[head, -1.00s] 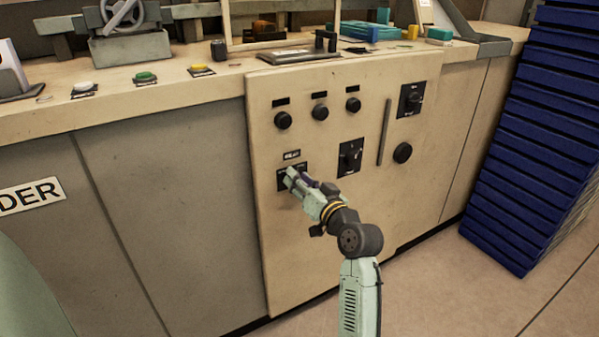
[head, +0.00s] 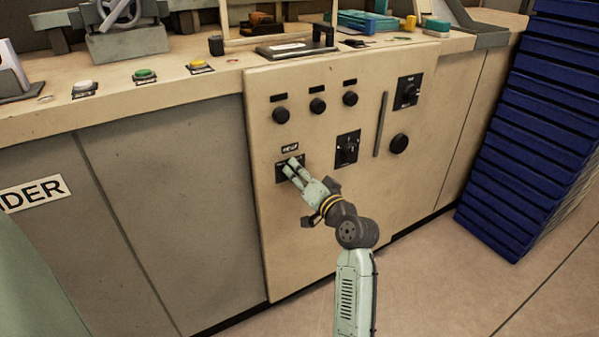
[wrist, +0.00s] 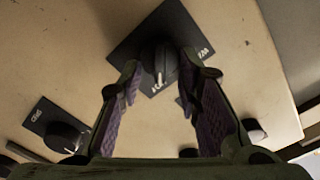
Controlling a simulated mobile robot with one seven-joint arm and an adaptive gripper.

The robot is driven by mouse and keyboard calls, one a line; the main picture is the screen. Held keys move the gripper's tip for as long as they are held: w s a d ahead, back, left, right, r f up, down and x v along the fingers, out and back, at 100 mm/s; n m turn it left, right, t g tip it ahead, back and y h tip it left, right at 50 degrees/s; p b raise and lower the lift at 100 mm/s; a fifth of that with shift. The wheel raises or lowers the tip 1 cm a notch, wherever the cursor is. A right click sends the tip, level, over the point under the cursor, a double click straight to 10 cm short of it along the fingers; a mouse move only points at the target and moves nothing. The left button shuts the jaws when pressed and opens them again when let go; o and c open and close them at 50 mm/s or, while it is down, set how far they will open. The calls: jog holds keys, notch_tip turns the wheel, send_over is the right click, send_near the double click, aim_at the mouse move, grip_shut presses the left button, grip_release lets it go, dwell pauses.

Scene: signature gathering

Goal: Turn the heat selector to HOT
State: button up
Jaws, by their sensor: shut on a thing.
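The heat selector's black plate (head: 281,174) is low on the left of the beige panel, under a small label that looks like HEAT. My gripper (head: 291,166) reaches it, and the fingers cover most of the knob in the head view. In the wrist view, the selector is a round black knob (wrist: 158,50) with a white pointer line, on a black plate (wrist: 183,22). The pointer is toward the lower edge of the picture. My gripper's fingers (wrist: 161,64) are on either side of the knob, shut on it. The plate lettering is only partly visible, and HOT cannot be read.
A second black selector (head: 347,149) is right of my gripper, with a vertical handle (head: 380,124) and a round knob (head: 399,144) beyond. Several small knobs (head: 317,106) line the panel's top. Blue stacked crates (head: 525,120) stand at the right. Floor in front is clear.

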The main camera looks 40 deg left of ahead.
jog(key=o, duration=1)
jog(key=shift+o, duration=0.2)
jog(key=v, duration=1.2)
